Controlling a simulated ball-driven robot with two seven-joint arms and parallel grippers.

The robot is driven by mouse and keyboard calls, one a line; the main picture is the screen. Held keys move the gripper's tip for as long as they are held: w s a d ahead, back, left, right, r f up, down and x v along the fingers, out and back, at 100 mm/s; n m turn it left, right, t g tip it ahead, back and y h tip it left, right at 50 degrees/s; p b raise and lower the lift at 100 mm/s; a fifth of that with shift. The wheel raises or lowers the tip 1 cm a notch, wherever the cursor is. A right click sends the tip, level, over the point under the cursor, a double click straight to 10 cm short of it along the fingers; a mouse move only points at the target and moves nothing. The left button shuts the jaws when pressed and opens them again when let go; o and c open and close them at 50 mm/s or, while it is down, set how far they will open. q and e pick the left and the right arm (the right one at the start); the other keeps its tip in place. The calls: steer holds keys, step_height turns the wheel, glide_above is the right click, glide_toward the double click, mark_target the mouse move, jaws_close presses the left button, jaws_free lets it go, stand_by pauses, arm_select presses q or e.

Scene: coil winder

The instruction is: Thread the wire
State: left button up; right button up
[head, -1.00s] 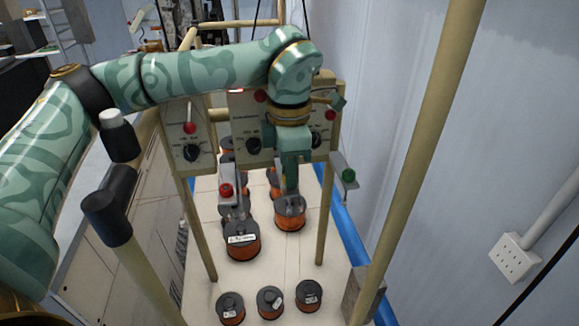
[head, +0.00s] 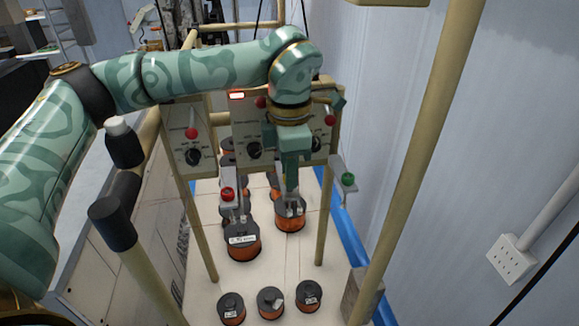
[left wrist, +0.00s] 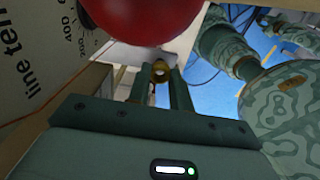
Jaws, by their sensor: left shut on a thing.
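My left gripper (head: 291,190) hangs pointing down in front of the control panels, with its tips in line with an orange wire spool (head: 291,221). I cannot tell whether they touch it. In the left wrist view the fingers (left wrist: 160,80) are shut on a small round brass-coloured piece (left wrist: 161,70). I cannot tell whether it is the wire's end. A thin orange wire (left wrist: 50,103) runs at the left of that view. A red knob (head: 228,194) and a green knob (head: 348,179) sit on metal brackets at either side of the gripper. My right gripper is not in view.
Panels with dials (head: 193,158) stand behind the gripper. A larger labelled spool (head: 242,245) is left of the gripper, and three small spools (head: 270,302) stand in front. A beige post (head: 420,150) rises on the right. A large red ball (left wrist: 150,15) shows close in the left wrist view.

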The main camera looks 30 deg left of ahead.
arm_select(q)
steer(key=shift+f, duration=0.2)
steer(key=shift+f+b, duration=0.3)
steer(key=shift+f, duration=0.1)
steer(key=o, duration=1)
